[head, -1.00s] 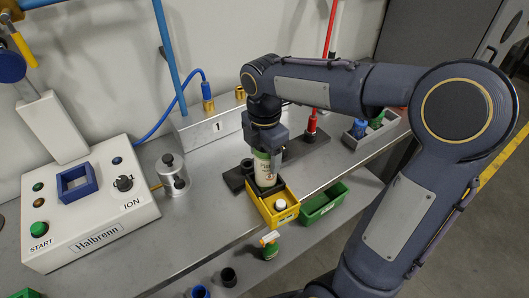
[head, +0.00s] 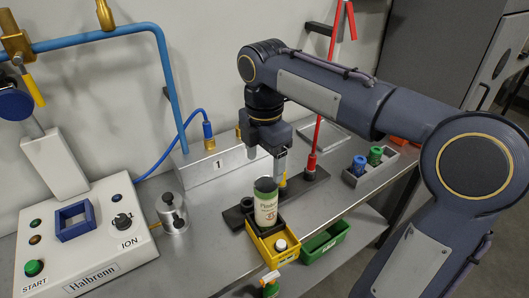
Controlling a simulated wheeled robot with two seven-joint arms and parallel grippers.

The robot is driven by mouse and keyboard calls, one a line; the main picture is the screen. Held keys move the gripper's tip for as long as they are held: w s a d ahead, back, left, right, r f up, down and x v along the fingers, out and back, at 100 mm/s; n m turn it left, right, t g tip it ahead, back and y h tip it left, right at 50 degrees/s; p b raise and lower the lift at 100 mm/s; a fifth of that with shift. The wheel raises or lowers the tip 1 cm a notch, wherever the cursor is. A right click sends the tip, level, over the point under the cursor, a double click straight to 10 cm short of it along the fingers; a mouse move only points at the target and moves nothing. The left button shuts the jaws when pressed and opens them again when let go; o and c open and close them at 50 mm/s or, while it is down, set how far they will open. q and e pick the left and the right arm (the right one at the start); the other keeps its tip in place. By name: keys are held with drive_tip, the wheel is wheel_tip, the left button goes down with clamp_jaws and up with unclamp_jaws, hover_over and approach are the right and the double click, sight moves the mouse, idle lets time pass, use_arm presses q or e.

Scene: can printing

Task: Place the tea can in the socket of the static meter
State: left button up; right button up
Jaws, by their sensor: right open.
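The tea can (head: 266,208), pale with a green top and green lettering, stands upright at the back end of the yellow bin. I cannot tell whether its base is inside the bin. The static meter (head: 88,248) is the white box at left, marked Halbrenn and ION. Its socket is a raised blue square frame (head: 75,221), and it looks empty. My right gripper (head: 281,165) is open, pointing down above and just behind the can, apart from it. My left gripper is not in view.
The yellow bin (head: 283,262) also holds a white-capped item. A green bin (head: 325,242) is beside it. A black plate with fittings (head: 312,181) lies behind. A metal weight-like canister (head: 172,212) stands between meter and can. A grey tray (head: 377,173) holds coloured pieces.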

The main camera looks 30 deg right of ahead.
drive_tip(key=shift+r, duration=0.8)
drive_tip(key=shift+s+f+m, duration=0.1)
drive_tip(key=shift+s+m, duration=0.2)
drive_tip(key=shift+s, duration=0.1)
drive_tip(key=s+a+f+m+t+y, duration=0.2)
drive_tip(key=s+f+m, duration=0.4)
drive_tip(key=s+m, duration=0.2)
drive_tip(key=s+a+f+m+t+y, duration=0.1)
drive_tip(key=s+f+m+t, duration=0.2)
drive_tip(key=m, duration=0.9)
drive_tip(key=s+f, duration=0.3)
drive_tip(key=s, duration=0.2)
drive_tip(key=shift+a+m+t+y, duration=0.3)
drive_tip(key=shift+a+m+y, duration=0.05)
drive_tip(key=shift+m+y, duration=0.05)
